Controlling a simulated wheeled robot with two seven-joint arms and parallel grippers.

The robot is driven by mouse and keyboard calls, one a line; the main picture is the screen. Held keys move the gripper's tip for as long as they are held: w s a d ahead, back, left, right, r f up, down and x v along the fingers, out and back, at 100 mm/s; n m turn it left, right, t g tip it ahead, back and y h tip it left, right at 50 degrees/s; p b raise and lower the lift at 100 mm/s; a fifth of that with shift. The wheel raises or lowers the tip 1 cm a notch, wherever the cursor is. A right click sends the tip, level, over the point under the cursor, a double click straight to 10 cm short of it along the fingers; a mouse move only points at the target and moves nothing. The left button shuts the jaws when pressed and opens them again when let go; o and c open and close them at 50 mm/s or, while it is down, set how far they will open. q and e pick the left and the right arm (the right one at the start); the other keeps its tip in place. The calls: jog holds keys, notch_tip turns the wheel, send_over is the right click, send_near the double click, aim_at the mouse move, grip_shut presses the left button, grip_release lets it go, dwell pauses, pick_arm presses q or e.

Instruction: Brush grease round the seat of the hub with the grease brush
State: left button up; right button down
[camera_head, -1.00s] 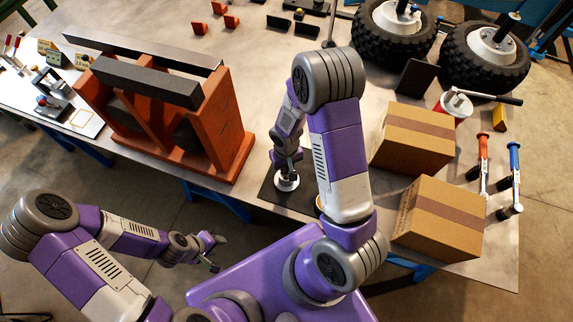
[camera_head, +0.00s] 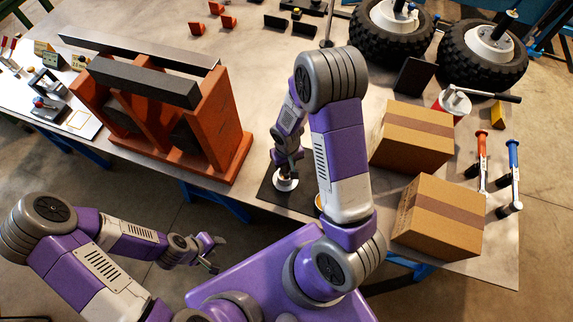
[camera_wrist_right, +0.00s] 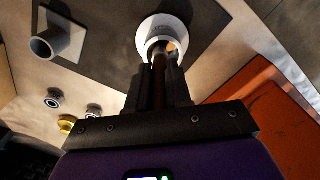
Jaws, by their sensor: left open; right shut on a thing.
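The white hub (camera_head: 286,184) sits on a dark mat (camera_head: 268,196) at the table's front edge. In the right wrist view the hub (camera_wrist_right: 152,24) is a white ring with a dark opening. My right gripper (camera_head: 287,165) is directly above it, shut on the grease brush. The brush's dark brown shaft (camera_wrist_right: 159,82) runs from between the fingers to the hub's opening. Whether the bristles touch the seat cannot be told. My left gripper (camera_head: 213,255) is open and empty, off the table's front edge.
An orange stand (camera_head: 225,125) with grey bars is left of the mat. Two cardboard boxes (camera_head: 415,140) (camera_head: 440,218) are right of my right arm. Wheels (camera_head: 484,55), a red-handled tool (camera_head: 481,150) and a blue-handled tool (camera_head: 514,160) lie further right.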

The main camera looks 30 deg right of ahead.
pick_arm(q)
jog(key=shift+f+b, duration=1.5)
jog(key=shift+f, duration=0.05)
dwell(6.5)
